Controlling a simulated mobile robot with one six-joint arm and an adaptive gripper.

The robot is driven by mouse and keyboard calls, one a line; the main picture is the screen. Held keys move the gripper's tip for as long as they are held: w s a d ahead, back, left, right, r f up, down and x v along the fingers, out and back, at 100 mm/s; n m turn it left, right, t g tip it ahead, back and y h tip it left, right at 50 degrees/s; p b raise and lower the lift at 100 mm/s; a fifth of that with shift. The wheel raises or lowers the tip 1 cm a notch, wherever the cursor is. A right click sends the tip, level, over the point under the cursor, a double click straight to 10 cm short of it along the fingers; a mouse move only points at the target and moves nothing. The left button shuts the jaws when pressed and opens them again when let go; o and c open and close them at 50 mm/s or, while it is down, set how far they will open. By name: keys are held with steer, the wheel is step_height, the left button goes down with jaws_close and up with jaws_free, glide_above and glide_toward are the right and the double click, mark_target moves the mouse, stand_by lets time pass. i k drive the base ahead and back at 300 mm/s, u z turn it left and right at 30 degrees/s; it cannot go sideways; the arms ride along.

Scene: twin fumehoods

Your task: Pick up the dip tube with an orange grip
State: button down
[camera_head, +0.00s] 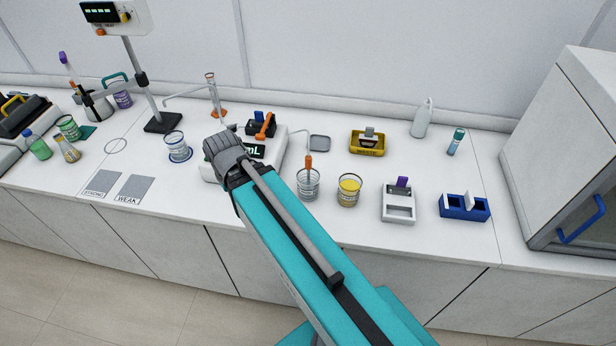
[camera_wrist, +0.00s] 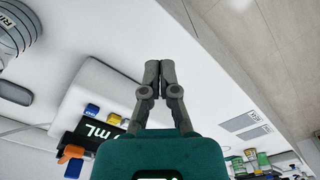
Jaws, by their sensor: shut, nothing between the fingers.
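The dip tube's orange grip (camera_head: 308,161) stands up out of a clear beaker (camera_head: 308,186) on the bench, right of my arm in the head view. The lower tube is hard to make out inside the beaker. My gripper (camera_wrist: 153,68) shows in the wrist view with its two grey fingers together, shut and empty. In the head view its fingers are mostly hidden behind my own wrist. It is over the bench near the white "mL" device (camera_wrist: 95,85), left of the beaker and apart from it. A grey labelled vessel (camera_wrist: 14,32) shows at the wrist view's upper left.
A beaker with yellow contents (camera_head: 348,191) stands close to the right of the dip tube's beaker. A white holder (camera_head: 398,208), blue rack (camera_head: 464,208) and yellow waste tray (camera_head: 367,143) are farther right. Another orange-handled item (camera_head: 265,126) is on the device.

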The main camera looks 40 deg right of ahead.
mark_target(308, 160)
steer(key=u, duration=0.55)
steer(key=k, duration=1.05)
steer(key=z, duration=0.3)
